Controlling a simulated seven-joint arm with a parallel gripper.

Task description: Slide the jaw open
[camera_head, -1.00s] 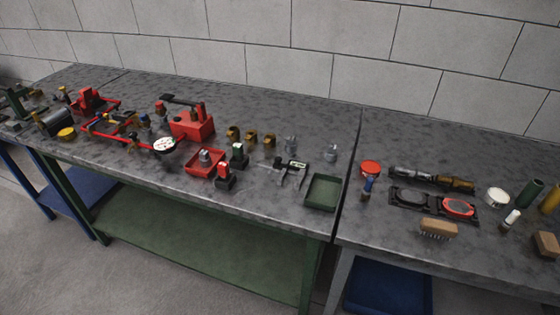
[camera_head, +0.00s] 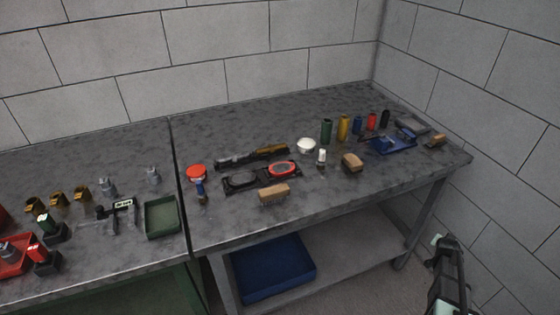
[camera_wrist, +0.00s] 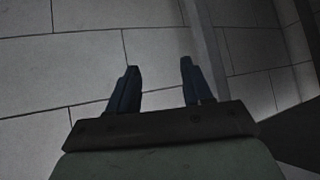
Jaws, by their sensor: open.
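A dark caliper-like tool (camera_head: 117,212) with a small pale green display lies on the left workbench in the head view. Its dark prongs point toward the bench's front edge. It is too small to tell how far its jaw stands open. My gripper shows in the wrist view (camera_wrist: 160,80) with two dark blue fingers apart and nothing between them. Part of my arm shows at the lower right of the head view, far from the tool, beyond the right bench.
A green tray (camera_head: 162,217) is right of the tool. Grey metal fittings (camera_head: 107,188) and brass pieces (camera_head: 58,199) stand behind it. A red tray (camera_head: 14,256) is at the left. The right bench (camera_head: 340,208) holds a brush (camera_head: 274,194), cylinders and other tools.

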